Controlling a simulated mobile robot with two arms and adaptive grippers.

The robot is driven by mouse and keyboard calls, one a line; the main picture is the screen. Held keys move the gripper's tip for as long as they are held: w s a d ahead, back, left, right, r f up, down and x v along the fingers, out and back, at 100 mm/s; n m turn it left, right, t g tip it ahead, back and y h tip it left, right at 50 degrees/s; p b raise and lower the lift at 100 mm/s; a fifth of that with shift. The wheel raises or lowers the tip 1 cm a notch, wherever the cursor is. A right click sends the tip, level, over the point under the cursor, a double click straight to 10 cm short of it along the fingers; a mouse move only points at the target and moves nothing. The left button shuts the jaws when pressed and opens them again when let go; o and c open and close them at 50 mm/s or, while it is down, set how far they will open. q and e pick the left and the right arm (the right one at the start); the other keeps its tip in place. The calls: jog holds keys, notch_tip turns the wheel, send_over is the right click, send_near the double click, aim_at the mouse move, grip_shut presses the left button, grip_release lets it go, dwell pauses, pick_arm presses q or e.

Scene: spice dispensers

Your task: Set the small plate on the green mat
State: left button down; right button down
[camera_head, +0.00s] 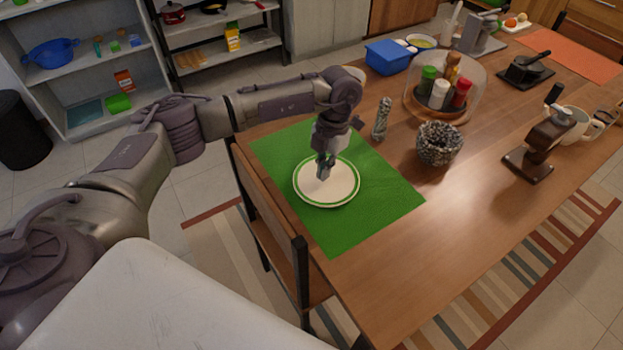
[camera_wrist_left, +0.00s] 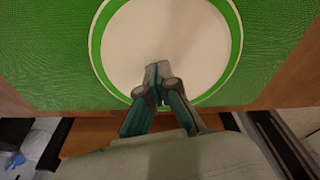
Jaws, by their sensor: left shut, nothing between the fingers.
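The small plate (camera_head: 343,188) is white with a green ring near its rim. It lies flat on the green mat (camera_head: 378,215) on the wooden table, with mat showing all around it. In the left wrist view the plate (camera_wrist_left: 195,40) fills the upper middle, with the green mat (camera_wrist_left: 45,55) around it. My left gripper (camera_head: 323,174) points down over the plate, shut and empty. Its closed fingertips (camera_wrist_left: 158,75) show against the plate's white surface. I cannot tell whether they touch it. My right gripper is not in view.
A pepper mill (camera_head: 381,119), a dark speckled pot (camera_head: 438,145) and a clear-domed spice carousel (camera_head: 440,94) stand beyond the mat. A brown grinder (camera_head: 539,140) stands farther right. A wooden chair (camera_head: 272,215) is against the near left table edge. The table's near right part is clear.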

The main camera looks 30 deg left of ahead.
pick_arm(q)
jog(key=shift+w+r, duration=0.1)
jog(key=shift+r, duration=0.25)
jog(key=shift+w+a, duration=0.1)
notch_tip(320, 180, up, 11)
jog(key=w, duration=0.1)
jog(key=shift+w+d, duration=0.3)
jog(key=shift+d, duration=0.05)
jog(key=shift+d, duration=0.1)
